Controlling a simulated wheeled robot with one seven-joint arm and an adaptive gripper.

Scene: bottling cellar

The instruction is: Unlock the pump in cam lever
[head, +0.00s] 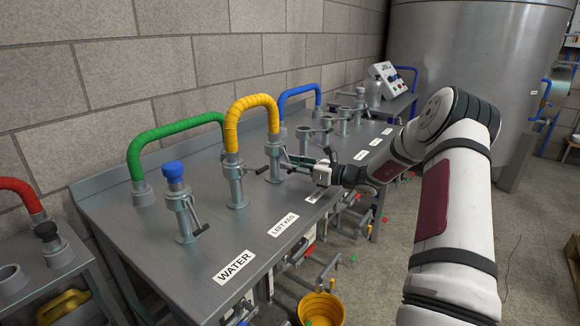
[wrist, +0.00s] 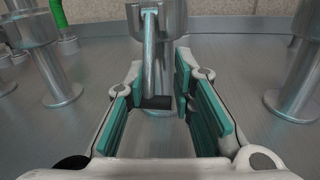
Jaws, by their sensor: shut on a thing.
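A steel port post (head: 274,165) stands under the right end of the yellow hose (head: 252,102). Its label is hidden by my arm, so I cannot read whether it is the pump in port. My gripper (head: 298,160) is at this post, on its right side. In the wrist view, the cam lever (wrist: 150,48) hangs down along the front of the post (wrist: 172,22), with a dark tip at its lower end. My gripper (wrist: 160,92) is shut on the lever, its teal pads on either side of it.
The WATER port (head: 183,212) has a blue cap and the LEFT KEG port (head: 236,185) carries the yellow hose's other end. A green hose (head: 165,132) and a blue hose (head: 298,92) arch behind. A yellow bucket (head: 321,309) stands below.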

